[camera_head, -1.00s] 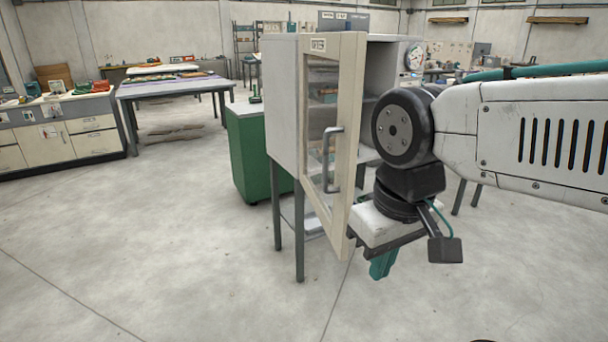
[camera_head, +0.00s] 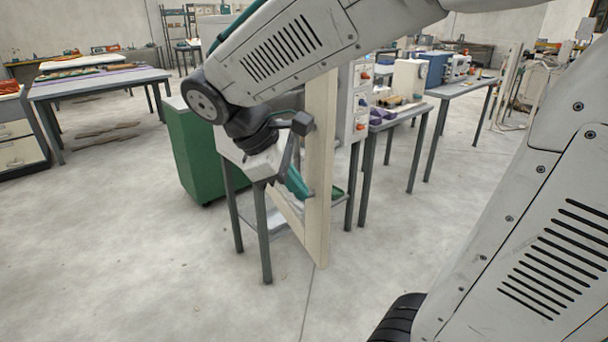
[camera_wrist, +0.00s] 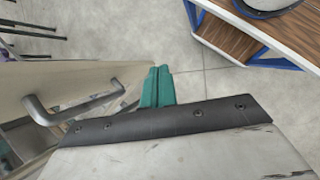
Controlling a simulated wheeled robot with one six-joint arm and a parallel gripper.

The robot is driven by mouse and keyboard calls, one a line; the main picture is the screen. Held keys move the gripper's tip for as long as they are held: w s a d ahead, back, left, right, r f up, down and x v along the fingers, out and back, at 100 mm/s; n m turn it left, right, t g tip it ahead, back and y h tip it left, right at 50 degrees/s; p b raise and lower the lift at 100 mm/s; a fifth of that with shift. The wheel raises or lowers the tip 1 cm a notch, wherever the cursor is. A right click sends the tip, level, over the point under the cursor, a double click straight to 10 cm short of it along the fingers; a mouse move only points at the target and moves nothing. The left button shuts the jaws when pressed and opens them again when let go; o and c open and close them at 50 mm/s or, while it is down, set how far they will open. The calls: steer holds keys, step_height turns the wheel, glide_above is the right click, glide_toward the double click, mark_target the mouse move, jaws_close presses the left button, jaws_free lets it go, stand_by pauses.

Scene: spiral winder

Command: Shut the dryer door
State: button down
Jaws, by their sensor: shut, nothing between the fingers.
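The dryer is a pale grey cabinet (camera_head: 228,146) on dark legs, largely hidden behind my arm in the head view. Its cream-framed door (camera_head: 319,170) stands open, its free edge facing the head camera. My gripper (camera_head: 297,184) has teal fingers, which are shut and empty. It is just left of the door's edge in the head view, on the handle side. In the wrist view the fingers (camera_wrist: 157,86) show beside the door (camera_wrist: 50,84) and its grey bar handle (camera_wrist: 80,106), just right of the handle. I cannot tell whether they touch the door.
A green cabinet (camera_head: 195,155) stands left of the dryer. A workbench (camera_head: 455,88) with equipment stands at the back right. A wood-topped table with a blue frame (camera_wrist: 250,35) shows in the wrist view. The floor at the front left is clear.

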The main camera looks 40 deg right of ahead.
steer(key=w+a+f+n+h, duration=0.15)
steer(key=w+n+h, duration=0.5)
steer(key=w, duration=0.65)
glide_toward(318, 178)
step_height(318, 178, down, 3)
steer(key=d, duration=0.2)
steer(key=shift+s+d+r+n+y, duration=0.1)
steer(key=shift+s+d+n+y, duration=0.15)
steer(key=shift+d, duration=0.3)
steer(key=shift+s+d+n+y, duration=0.1)
steer(key=shift+s+d, duration=0.15)
steer(key=shift+d, duration=0.3)
steer(key=shift+s+d, duration=0.1)
steer(key=shift+d, duration=0.6)
